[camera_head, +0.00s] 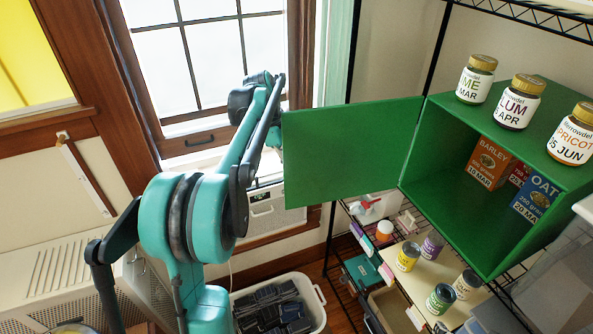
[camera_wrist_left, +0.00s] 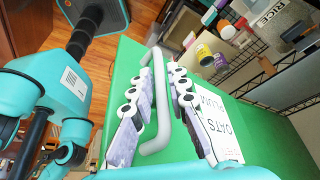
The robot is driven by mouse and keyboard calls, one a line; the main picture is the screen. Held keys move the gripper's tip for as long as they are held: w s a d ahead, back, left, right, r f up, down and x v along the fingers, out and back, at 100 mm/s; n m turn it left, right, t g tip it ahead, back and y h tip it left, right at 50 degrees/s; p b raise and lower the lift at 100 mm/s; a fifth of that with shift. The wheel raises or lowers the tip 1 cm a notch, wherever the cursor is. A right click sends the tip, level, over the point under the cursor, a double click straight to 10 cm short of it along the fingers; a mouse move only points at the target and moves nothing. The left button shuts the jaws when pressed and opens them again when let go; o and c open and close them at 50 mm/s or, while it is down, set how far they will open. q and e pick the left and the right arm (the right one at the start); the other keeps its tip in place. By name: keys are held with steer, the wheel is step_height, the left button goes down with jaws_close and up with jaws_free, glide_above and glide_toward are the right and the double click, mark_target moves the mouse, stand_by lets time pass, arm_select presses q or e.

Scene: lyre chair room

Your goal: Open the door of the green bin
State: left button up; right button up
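The green bin (camera_head: 440,185) sits on a rack at the right. Its green door (camera_head: 345,150) stands wide open, swung out to the left, and the inside shows. In the left wrist view, the door's outer face (camera_wrist_left: 262,140) bears a grey bar handle (camera_wrist_left: 160,135) and a white label (camera_wrist_left: 222,118). My left gripper (camera_wrist_left: 166,68) has its grey fingers on either side of the handle, with gaps visible between fingers and bar. In the head view, the left gripper is mostly hidden behind the door's left edge. My right gripper is in neither view.
Inside the bin are boxes, including a barley box (camera_head: 490,163) and an oat box (camera_head: 535,198). Jars (camera_head: 518,102) stand on its top. More jars (camera_head: 407,257) stand on a shelf below. A white tub (camera_head: 318,300) of dark items is on the floor. A window is behind the door.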

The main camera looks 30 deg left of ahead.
arm_select(q)
steer(key=shift+o, duration=0.4)
steer(key=shift+s+a, duration=0.1)
steer(key=shift+r, duration=0.1)
steer(key=shift+r, duration=0.25)
steer(key=v, duration=1.1)
steer(key=shift+a+r, duration=0.15)
steer(key=shift+a, duration=0.15)
